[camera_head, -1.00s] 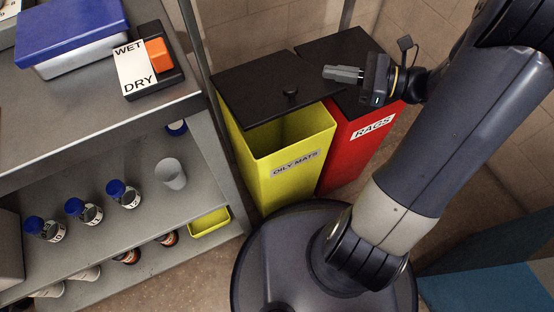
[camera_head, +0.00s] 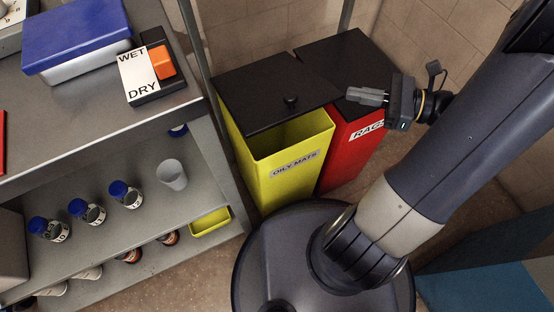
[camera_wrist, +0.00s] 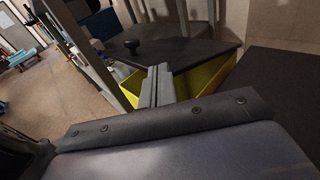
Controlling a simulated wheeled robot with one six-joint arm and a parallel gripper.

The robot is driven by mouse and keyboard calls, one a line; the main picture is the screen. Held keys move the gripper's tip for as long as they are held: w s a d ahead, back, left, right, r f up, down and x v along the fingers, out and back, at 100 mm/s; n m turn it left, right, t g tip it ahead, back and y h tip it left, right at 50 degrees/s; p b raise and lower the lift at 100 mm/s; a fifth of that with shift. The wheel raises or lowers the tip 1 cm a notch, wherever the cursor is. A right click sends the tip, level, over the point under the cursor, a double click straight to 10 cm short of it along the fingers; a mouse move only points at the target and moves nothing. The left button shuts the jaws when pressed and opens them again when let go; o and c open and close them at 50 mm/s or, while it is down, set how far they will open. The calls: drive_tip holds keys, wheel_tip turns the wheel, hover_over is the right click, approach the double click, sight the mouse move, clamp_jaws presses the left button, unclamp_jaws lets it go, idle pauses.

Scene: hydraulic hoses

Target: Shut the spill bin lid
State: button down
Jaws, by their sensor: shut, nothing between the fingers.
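The yellow bin (camera_head: 290,172), labelled "OILY MATS", stands on the floor right of the shelf. Its black lid (camera_head: 262,88) with a round knob (camera_head: 291,101) sits back and askew, so the front part of the bin is open. My gripper (camera_head: 366,96) is shut and empty, right of the lid and above the red bin, apart from the knob. No bin is labelled as a spill bin in view.
The red bin (camera_head: 345,155), labelled "RAGS", stands beside the yellow one with its black lid (camera_head: 345,62) on. A grey shelf (camera_head: 110,165) at left carries bottles, a cup (camera_head: 172,174) and a WET/DRY box (camera_head: 147,72). A wall stands behind the bins.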

drive_tip(key=s+d, duration=0.2)
drive_tip(key=s, duration=0.1)
drive_tip(key=shift+d+p, duration=0.15)
drive_tip(key=shift+p, duration=0.15)
idle(0.4)
drive_tip(key=w+a+b, duration=0.1)
drive_tip(key=w+a, duration=0.3)
drive_tip(key=w, duration=0.2)
drive_tip(key=shift+a, duration=0.25)
drive_tip(key=shift+s+d, duration=0.1)
drive_tip(key=shift+w+a+b, duration=0.4)
drive_tip(key=shift+w+a, duration=0.5)
drive_tip(key=shift+w, duration=0.25)
drive_tip(key=shift+w+a+b, duration=0.4)
drive_tip(key=shift+w+a, duration=0.45)
drive_tip(key=shift+w, duration=0.25)
drive_tip(key=shift+w+a, duration=0.4)
drive_tip(key=shift+w, duration=0.15)
drive_tip(key=shift+r, duration=0.1)
